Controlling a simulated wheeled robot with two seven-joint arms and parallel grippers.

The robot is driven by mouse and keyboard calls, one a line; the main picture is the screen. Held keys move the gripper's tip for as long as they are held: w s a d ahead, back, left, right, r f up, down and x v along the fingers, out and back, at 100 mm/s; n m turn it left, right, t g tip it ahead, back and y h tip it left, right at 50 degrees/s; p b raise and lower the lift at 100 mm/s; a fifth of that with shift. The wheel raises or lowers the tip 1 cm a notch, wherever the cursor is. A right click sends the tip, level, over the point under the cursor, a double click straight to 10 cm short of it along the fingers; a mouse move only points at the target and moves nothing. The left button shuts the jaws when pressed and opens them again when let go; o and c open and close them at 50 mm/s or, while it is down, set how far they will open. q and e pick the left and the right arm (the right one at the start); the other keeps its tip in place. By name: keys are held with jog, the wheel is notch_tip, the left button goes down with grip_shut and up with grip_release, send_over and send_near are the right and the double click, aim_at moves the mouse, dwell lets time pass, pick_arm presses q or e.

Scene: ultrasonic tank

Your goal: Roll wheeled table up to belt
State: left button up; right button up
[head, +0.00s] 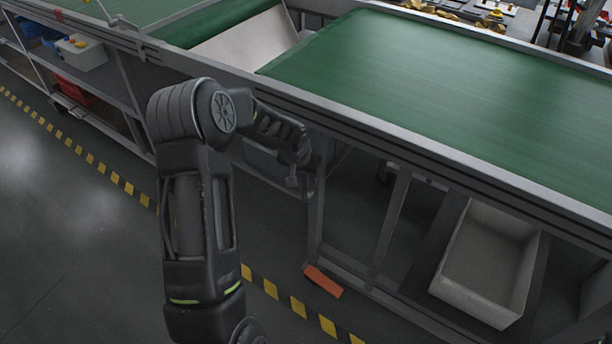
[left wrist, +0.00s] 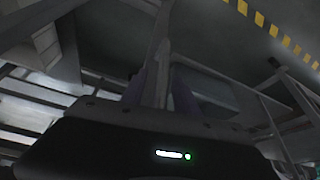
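The belt (head: 450,85) is a wide green surface in a grey metal frame, running across the upper right in the head view. I cannot clearly make out a separate wheeled table; a small dark wheel (head: 384,173) shows in the shade under the belt. My left gripper (head: 292,180) is at the belt frame's front side, below its rail. In the left wrist view, a pale bar (left wrist: 161,85) shows between the dark fingers of my left gripper (left wrist: 167,88). Whether they press on it is unclear. My right gripper is not in view.
A grey open bin (head: 488,262) sits under the belt at right. Shelves with a white box (head: 80,52) and a red bin (head: 75,92) stand at left. A yellow-black floor stripe (head: 115,178) runs along the line. The grey floor (head: 70,250) at left is clear.

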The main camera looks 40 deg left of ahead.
pick_arm(q)
jog(key=shift+w+f, duration=0.1)
jog(key=shift+f, duration=0.2)
jog(key=shift+c, duration=0.6)
grip_shut()
dwell(0.7)
